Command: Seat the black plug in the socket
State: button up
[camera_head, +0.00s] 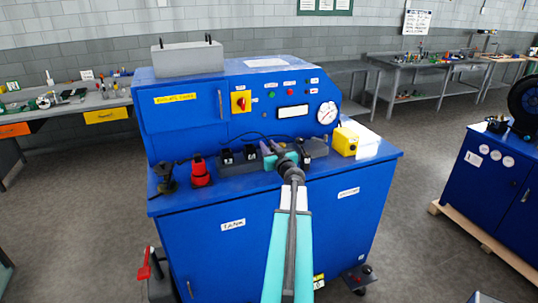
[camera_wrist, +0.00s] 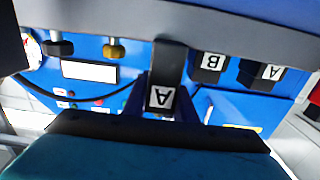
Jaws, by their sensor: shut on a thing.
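In the wrist view, a dark block with a white label A (camera_wrist: 160,97) shows just beyond the teal gripper body. Black blocks labelled B (camera_wrist: 209,65) and A (camera_wrist: 263,76) stand along the grey rail to its right. I cannot tell which opening is the socket or whether the plug touches it.
A red object (camera_head: 200,172) stands left on the blue cabinet top, and a yellow box (camera_head: 345,141) stands right. The upright panel behind carries a gauge (camera_head: 327,112) and a white display (camera_head: 293,111). A black cable runs behind the rail. The front strip is partly clear.

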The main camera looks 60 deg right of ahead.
jog(key=shift+f, duration=0.15)
notch_tip(320, 180, down, 2)
jog(key=b, duration=0.3)
jog(key=shift+s+f+b, duration=0.1)
jog(key=shift+s+b, duration=0.05)
jog(key=shift+b, duration=0.2)
jog(key=shift+f+b, duration=0.5)
jog(key=shift+b, duration=0.3)
jog(key=shift+f, duration=0.1)
jog(key=o, duration=1.1)
jog(key=shift+b+v, duration=0.65)
jog(key=shift+v, duration=5.25)
